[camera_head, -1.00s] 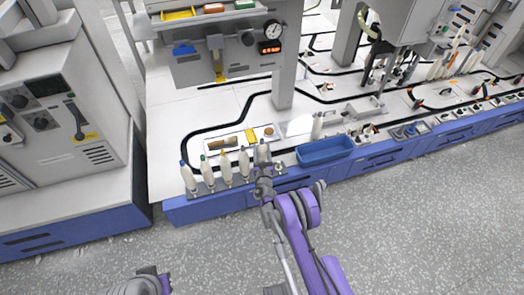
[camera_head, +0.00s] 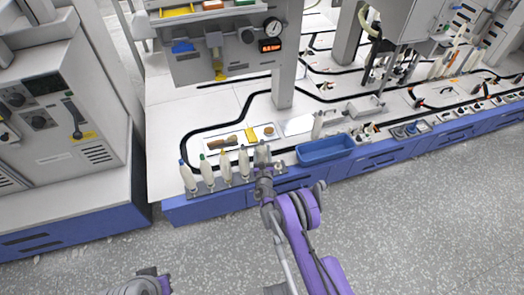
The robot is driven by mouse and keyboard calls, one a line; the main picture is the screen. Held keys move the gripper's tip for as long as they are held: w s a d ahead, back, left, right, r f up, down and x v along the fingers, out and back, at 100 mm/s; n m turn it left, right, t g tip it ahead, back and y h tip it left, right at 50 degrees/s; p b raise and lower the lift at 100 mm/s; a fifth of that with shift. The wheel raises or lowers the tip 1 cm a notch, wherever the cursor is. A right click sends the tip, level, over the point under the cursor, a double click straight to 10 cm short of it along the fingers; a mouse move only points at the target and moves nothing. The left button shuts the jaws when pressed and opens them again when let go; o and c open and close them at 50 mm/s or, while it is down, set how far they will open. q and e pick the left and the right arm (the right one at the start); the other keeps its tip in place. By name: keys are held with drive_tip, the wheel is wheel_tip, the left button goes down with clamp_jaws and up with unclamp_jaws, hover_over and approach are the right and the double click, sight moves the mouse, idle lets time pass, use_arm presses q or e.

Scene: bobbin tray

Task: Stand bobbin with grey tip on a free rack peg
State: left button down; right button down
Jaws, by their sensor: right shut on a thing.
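My right gripper (camera_head: 262,160) is at the right end of the row of bobbins, at the bench's front edge. It is shut on a pale bobbin, mostly hidden behind the fingers; it looks like the one with the grey tip. Whether its foot is on a peg cannot be seen. The rack (camera_head: 205,188) lies along the front edge. On it stand a blue-tipped bobbin (camera_head: 188,177), a green-tipped bobbin (camera_head: 207,171) and two more pale bobbins (camera_head: 226,167) (camera_head: 244,164), all upright.
A blue bin (camera_head: 325,149) stands right of my right gripper. A shallow tray (camera_head: 221,133) with small brown and yellow items lies behind the bobbins. A gauge panel (camera_head: 222,55) overhangs the bench.

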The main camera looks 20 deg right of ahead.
drive_tip(key=shift+c, duration=2.3)
unclamp_jaws()
drive_tip(key=shift+f, duration=0.1)
drive_tip(key=shift+v, duration=2.85)
drive_tip(key=shift+b+v, duration=0.55)
drive_tip(key=shift+v, duration=2.1)
